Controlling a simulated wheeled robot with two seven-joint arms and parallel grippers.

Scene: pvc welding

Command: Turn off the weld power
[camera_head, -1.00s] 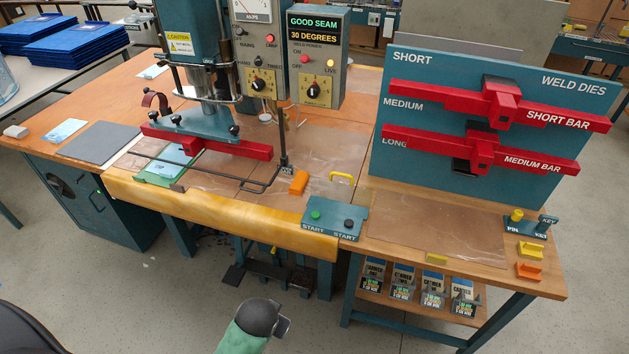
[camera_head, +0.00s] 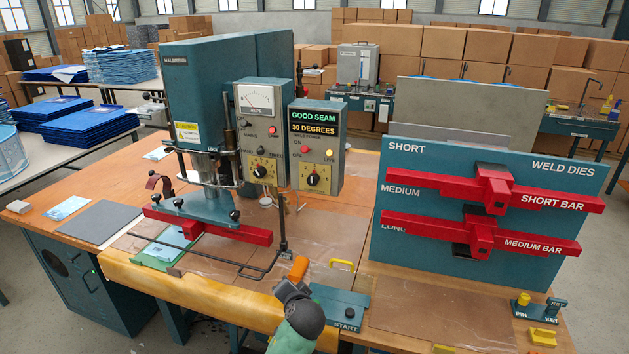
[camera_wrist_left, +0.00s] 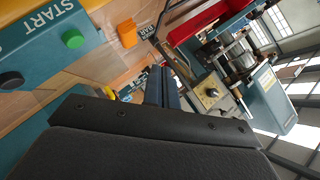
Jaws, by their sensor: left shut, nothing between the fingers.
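The weld power box (camera_head: 317,145) stands on the front right of the welding machine. Its display reads GOOD SEAM and 30 DEGREES. Below are a red lamp (camera_head: 305,149) by OFF, a yellow lamp (camera_head: 329,154) by LIVE, and a black knob (camera_head: 312,180) on a yellow plate. A dial with a yellow plate also shows in the left wrist view (camera_wrist_left: 211,92). My right gripper is out of view.
An orange block (camera_head: 298,268) lies just behind my left gripper. The START button panel (camera_head: 345,304) is beside it, partly hidden. A bent black rod frame (camera_head: 255,270) and red bar stand ahead. The weld dies board (camera_head: 480,215) rises at right.

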